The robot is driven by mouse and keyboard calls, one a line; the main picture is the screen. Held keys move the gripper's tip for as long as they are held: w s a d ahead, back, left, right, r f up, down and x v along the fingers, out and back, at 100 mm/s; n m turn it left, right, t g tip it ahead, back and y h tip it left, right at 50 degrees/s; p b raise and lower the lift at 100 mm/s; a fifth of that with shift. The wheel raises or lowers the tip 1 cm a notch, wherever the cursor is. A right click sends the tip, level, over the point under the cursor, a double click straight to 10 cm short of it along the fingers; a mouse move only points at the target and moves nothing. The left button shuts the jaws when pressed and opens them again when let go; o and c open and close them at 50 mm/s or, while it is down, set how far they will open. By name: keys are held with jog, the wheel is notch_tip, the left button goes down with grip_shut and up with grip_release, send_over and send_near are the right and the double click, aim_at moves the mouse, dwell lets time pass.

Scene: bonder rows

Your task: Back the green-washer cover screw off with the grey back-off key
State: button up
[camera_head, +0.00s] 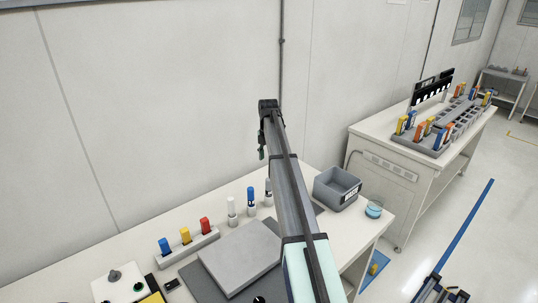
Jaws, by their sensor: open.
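A pale block (117,283) at the lower left carries a grey knob-like piece (114,275) and a small green spot (138,286); whether that spot is the green washer is too small to tell. A grey-topped upright piece (268,190) stands at the table's back, beside my arm; I cannot tell whether it or the grey knob is the back-off key. My gripper (262,146) hangs at the arm's far end, high above the table by the wall, small and seen edge-on. It is open, with nothing visible in it, and apart from these things.
A grey rack (189,251) holds blue, yellow and red handles. White-topped (232,212) and blue-topped (251,201) pieces stand nearby. A grey slab (240,258) lies on a dark mat. A grey bin (338,188) and blue-rimmed dish (374,209) sit right of my arm.

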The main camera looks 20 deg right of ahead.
aim_at(269, 188)
notch_tip(269, 188, down, 17)
jog(key=b, duration=0.7)
jog(key=shift+d, duration=0.1)
grip_shut()
jog(key=shift+r, duration=0.15)
jog(key=shift+r+p, duration=1.65)
jog(key=shift+r, duration=2)
